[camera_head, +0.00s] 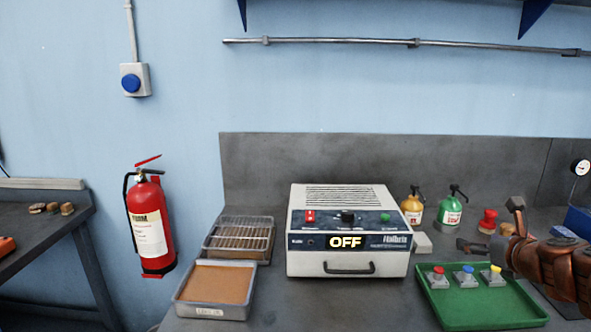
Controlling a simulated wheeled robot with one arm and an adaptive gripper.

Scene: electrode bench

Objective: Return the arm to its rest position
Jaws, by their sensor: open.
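My arm comes in from the right edge in copper-brown links. My gripper (487,224) is at its end, above the back right of the green tray (490,309). Its fingers are spread apart, one pointing left and one pointing up. I see nothing held between them. The wrist hides part of the bench behind it.
The green tray holds red, blue and yellow-topped pieces. A white device (348,230) reading OFF stands left of it. Two pump bottles (450,210) and a red-topped item (487,221) stand behind. A wire-covered tray (238,239) and a brown-filled tray (215,287) lie at left.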

